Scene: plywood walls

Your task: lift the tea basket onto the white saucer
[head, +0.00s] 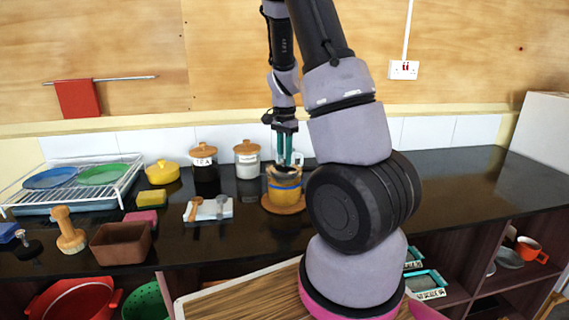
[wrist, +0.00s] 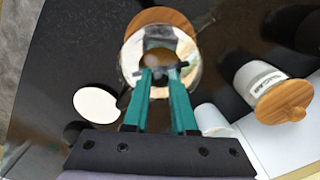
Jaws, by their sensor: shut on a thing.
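The tea basket (head: 286,170) sits at the teapot's mouth, mostly hidden by the pot and fingers. In the wrist view the basket (wrist: 158,58) shows as a brownish round inside the pot's pale rim. My gripper (head: 288,162) points down over the pot, its teal fingers (wrist: 163,75) shut on the basket. How far the basket is raised is hard to tell. The white saucer (wrist: 97,103) lies on the dark counter beside the pot; my arm seems to hide it in the head view.
A white mug (head: 298,158) stands close behind the pot. Two lidded jars (head: 247,160) (head: 204,163) are at the back. A spoon rest (head: 208,209) with spoons lies left of the pot. The counter's far right (head: 460,180) is clear.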

